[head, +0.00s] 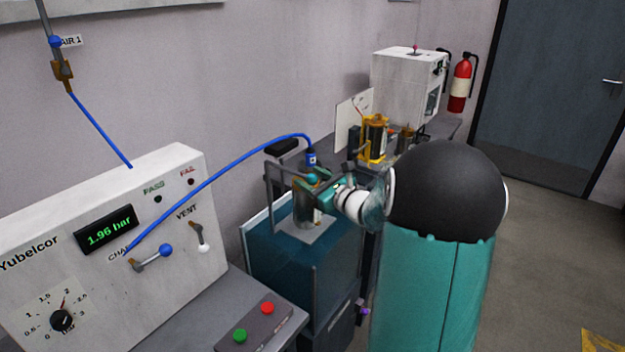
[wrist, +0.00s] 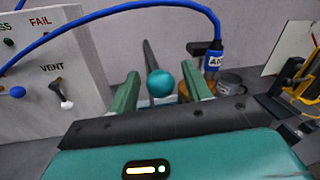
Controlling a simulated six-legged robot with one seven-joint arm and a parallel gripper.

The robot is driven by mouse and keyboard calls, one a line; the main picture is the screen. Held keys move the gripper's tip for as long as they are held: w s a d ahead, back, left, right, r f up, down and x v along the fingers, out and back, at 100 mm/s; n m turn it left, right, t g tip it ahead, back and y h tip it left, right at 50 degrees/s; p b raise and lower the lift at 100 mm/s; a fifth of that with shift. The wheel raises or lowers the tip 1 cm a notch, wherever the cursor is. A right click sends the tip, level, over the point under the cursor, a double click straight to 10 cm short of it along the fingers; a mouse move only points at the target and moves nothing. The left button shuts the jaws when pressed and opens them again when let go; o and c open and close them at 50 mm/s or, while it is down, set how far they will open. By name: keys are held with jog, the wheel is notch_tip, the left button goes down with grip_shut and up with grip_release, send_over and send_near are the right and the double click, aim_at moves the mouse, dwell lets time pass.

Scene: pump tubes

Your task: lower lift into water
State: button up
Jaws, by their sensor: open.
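The lift shows in the head view as a grey frame (head: 270,186) with a pale platform (head: 318,232) above the teal water tank (head: 290,262). A metal pump body (head: 301,212) stands on the platform, with a blue hose fitting (head: 311,158) above it. My gripper (head: 318,187) is at the top of the lift, partly hiding the pump. In the wrist view my gripper (wrist: 161,80) is open, with a teal ball knob (wrist: 160,83) between its two green fingers. A gap shows on each side of the knob. The water surface is hard to make out.
The Yubelcor panel (head: 165,215) at left reads 1.96 bar; its blue hose (head: 215,180) arches over to the fitting. A button box (head: 250,325) with red and green buttons sits in front. A yellow fixture (head: 373,140) and white machine (head: 408,85) stand behind. Open floor (head: 545,265) lies right.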

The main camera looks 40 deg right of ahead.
grip_shut()
notch_tip(320, 180, down, 18)
dwell(0.8)
dwell(0.4)
grip_release()
jog(key=shift+s+r, duration=0.1)
jog(key=s+d, duration=0.2)
jog(key=s, duration=1.1)
jog(key=shift+s, duration=0.25)
